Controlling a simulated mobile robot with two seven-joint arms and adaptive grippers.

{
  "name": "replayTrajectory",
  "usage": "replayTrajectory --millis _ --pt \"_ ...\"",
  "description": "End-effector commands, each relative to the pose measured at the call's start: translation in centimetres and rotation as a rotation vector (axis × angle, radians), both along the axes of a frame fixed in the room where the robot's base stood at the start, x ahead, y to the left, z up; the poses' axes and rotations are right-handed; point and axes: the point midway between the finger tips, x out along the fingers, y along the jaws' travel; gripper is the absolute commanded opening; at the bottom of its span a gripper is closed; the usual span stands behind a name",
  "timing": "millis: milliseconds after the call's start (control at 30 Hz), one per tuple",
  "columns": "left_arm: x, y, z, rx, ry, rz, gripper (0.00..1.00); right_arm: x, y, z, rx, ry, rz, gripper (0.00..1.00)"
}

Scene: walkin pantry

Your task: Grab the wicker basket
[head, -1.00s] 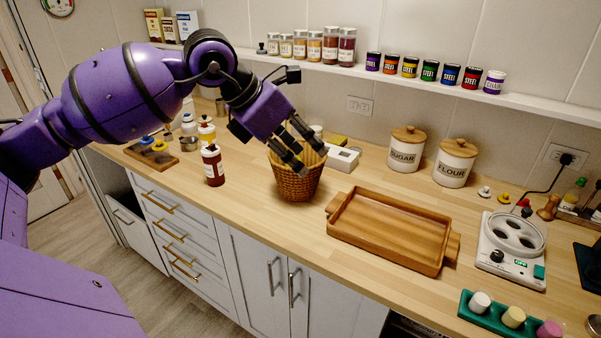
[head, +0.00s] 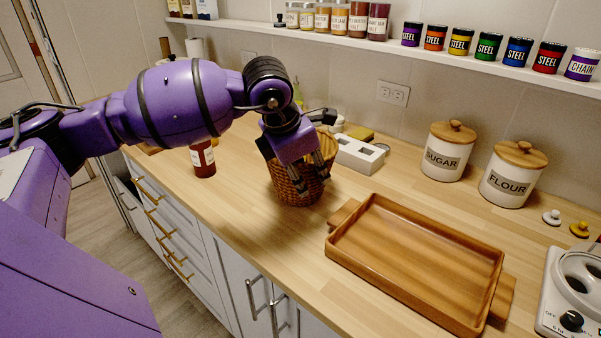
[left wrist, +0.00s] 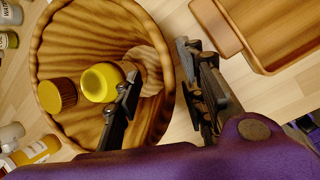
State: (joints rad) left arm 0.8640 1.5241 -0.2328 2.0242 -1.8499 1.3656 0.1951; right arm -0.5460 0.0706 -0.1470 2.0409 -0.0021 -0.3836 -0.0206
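The wicker basket (head: 284,190) stands upright on the wooden counter, left of the wooden tray. My left gripper (head: 312,176) is at the basket's right side, pointing down. In the left wrist view, the gripper (left wrist: 158,64) is open. One finger is inside the basket (left wrist: 40,95) and the other is outside, with the rim between them. I cannot tell whether either finger touches the wall. A yellow-lidded jar (left wrist: 100,82) and a second yellow-brown lid (left wrist: 57,95) show inside the basket. My right gripper is not in view.
The wooden tray (head: 340,243) lies close on the right. A white box (head: 358,154) is behind the basket. A red bottle (head: 203,160) stands to its left, partly behind my arm. Sugar (head: 445,152) and flour (head: 512,176) canisters stand at the back right.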

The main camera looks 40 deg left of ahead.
Motion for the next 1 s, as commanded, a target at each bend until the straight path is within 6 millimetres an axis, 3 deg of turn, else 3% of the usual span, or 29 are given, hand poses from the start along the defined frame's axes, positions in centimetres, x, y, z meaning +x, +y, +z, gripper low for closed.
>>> replayTrajectory --millis 233,533,833,1000 --pt "1.3 0.2 -3.2 -0.003 0.001 0.000 0.37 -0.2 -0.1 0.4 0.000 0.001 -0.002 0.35" --pt "1.6 0.2 -3.8 0.000 0.000 -0.001 0.37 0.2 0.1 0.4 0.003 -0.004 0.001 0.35" --pt "1.6 0.2 -3.8 0.000 0.000 -0.001 0.00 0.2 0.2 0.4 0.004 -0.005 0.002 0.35" --pt "1.6 0.2 -3.7 0.000 -0.001 -0.001 0.00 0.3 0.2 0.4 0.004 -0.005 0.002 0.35"
